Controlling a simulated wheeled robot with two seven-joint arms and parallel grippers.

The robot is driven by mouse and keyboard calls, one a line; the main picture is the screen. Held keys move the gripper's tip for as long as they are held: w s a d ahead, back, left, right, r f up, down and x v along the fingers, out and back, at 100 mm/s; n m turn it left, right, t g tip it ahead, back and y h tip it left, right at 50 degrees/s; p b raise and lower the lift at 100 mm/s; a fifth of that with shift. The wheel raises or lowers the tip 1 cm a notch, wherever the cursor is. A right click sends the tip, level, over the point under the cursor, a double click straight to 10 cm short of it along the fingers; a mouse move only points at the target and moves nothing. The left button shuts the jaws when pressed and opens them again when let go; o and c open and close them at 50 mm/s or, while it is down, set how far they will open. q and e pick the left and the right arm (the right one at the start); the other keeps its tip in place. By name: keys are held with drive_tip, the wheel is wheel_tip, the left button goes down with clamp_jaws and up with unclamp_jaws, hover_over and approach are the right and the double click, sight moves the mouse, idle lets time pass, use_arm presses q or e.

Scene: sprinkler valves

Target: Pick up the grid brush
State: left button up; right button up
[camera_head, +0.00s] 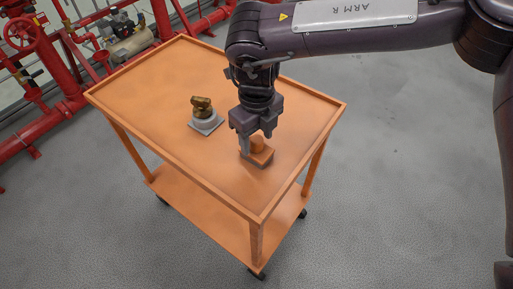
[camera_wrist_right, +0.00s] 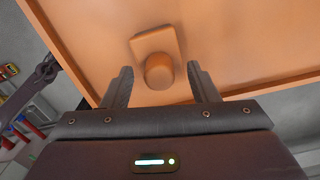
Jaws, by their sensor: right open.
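The grid brush, as far as I can tell, is the orange-brown block with a round knob (camera_head: 262,157) on the orange cart top (camera_head: 140,82). In the right wrist view, the brush (camera_wrist_right: 158,45) shows a flat rectangular base and a rounded knob pointing toward the camera. My right gripper (camera_head: 257,140) is open above the brush, pointing down. In the wrist view, its fingers (camera_wrist_right: 159,74) stand on either side of the knob with gaps, and nothing is held. In the head view, the gripper hides part of the brush. My left gripper is not in view.
A brass fitting on a grey square base (camera_head: 205,125) stands on the cart, left of the brush. The cart has a raised rim, a lower shelf (camera_head: 205,210) and casters. Red pipes and a valve wheel (camera_head: 20,33) stand behind at left. The left part of the cart top is clear.

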sight(257, 138)
drive_tip(key=shift+f, duration=0.55)
drive_tip(key=c, duration=1.1)
